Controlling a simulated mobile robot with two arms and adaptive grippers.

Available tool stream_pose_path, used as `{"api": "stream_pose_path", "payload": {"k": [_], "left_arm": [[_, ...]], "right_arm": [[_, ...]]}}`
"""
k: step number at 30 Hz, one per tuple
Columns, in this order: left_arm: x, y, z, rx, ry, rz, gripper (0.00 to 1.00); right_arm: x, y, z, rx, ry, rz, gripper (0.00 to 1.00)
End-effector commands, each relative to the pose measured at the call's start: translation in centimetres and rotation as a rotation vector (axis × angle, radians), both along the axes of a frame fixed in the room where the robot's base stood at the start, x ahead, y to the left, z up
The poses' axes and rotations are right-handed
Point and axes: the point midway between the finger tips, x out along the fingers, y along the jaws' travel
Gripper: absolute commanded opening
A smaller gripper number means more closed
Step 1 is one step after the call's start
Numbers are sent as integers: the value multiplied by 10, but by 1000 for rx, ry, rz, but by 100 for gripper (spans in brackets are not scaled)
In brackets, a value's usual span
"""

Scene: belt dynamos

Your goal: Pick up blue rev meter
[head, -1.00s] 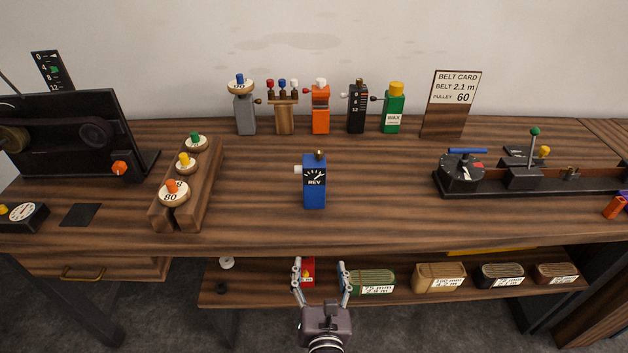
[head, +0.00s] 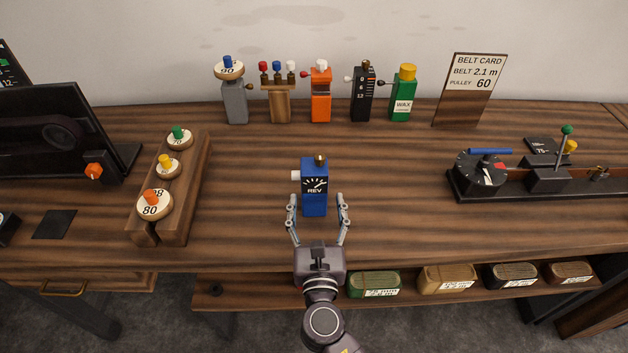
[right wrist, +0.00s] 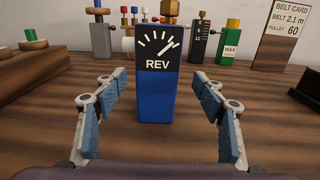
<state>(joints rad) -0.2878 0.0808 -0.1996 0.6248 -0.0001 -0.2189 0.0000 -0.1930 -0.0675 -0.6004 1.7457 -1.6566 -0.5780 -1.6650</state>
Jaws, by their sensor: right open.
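The blue rev meter (head: 315,198) stands upright on the wooden workbench, with a black dial face marked REV, a white knob on its left side and a brass knob on top. In the right wrist view the rev meter (right wrist: 155,100) stands straight ahead, beyond and between the spread fingers. My right gripper (head: 318,208) is open and empty, its fingertips at either side of the meter's lower part with gaps on both sides. It also shows in the right wrist view (right wrist: 157,90). My left gripper is not in view.
Several tools, including an orange one (head: 321,108) and a green wax bottle (head: 403,108), stand in a row behind. A wooden pulley rack (head: 194,188) is at left, a black fixture (head: 545,184) at right. The bench around the meter is clear.

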Motion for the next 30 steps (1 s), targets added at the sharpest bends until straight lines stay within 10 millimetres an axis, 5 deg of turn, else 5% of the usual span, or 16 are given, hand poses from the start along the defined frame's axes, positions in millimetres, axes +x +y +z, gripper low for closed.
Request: {"api": "stream_pose_path", "payload": {"k": [9, 16, 24, 30], "left_arm": [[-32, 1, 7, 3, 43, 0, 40], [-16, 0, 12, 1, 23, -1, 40], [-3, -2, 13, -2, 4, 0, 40], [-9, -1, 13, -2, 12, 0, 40]], "right_arm": [[35, 3, -3, -2, -1, 0, 64], [59, 4, -5, 1, 0, 1, 64], [61, 4, -6, 2, 1, 1, 64], [61, 4, -6, 1, 1, 1, 43]]}}
